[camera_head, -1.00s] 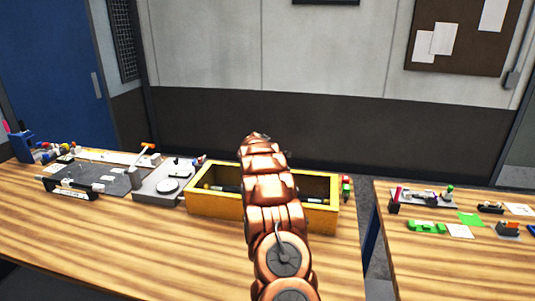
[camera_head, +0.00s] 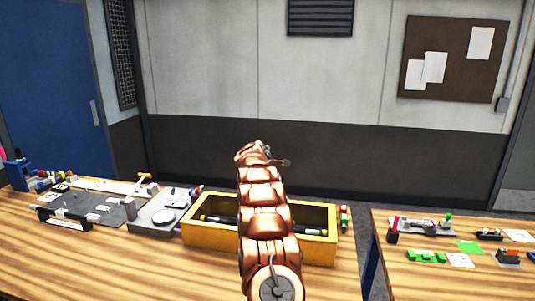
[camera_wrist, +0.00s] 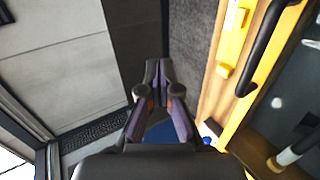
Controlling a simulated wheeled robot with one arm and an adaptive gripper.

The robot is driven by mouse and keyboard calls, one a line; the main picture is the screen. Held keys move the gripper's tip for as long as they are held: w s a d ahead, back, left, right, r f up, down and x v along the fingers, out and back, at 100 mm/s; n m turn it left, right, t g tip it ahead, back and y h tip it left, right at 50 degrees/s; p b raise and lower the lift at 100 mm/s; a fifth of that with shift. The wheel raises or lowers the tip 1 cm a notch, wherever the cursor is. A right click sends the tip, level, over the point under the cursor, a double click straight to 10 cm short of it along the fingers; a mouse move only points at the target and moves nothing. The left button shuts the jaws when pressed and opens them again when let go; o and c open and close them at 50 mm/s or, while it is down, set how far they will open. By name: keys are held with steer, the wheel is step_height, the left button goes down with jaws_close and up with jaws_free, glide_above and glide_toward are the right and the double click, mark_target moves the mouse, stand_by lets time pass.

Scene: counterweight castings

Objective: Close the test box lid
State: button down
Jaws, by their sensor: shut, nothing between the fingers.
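The test box appears to be the long yellow box (camera_head: 205,240) on the wooden table, seen in the head view. Its top is open onto a dark interior, where a dark bar shows, and my arm covers its middle. I cannot make out a separate lid there. In the wrist view, a yellow panel (camera_wrist: 225,75) with a black handle (camera_wrist: 262,50) lies right of the fingers; I cannot tell whether it is lid or wall. My gripper (camera_wrist: 158,72) is shut and empty, apart from the yellow panel. My arm hides most of the gripper in the head view.
Left of the box stand a grey fixture (camera_head: 158,214) with a round disc and a dark mat (camera_head: 95,205) with small parts. A second table (camera_head: 420,285) with small parts is at the right, across a gap. Open wooden surface lies in front.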

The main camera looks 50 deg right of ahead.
steer(key=shift+w+d+r, duration=0.1)
steer(key=shift+d+r, duration=0.05)
steer(key=shift+r, duration=0.7)
steer(key=shift+w+d+r, duration=0.1)
steer(key=shift+r, duration=0.8)
steer(key=shift+w+d+r, duration=0.1)
steer(key=shift+d+r, duration=0.05)
steer(key=shift+r, duration=0.7)
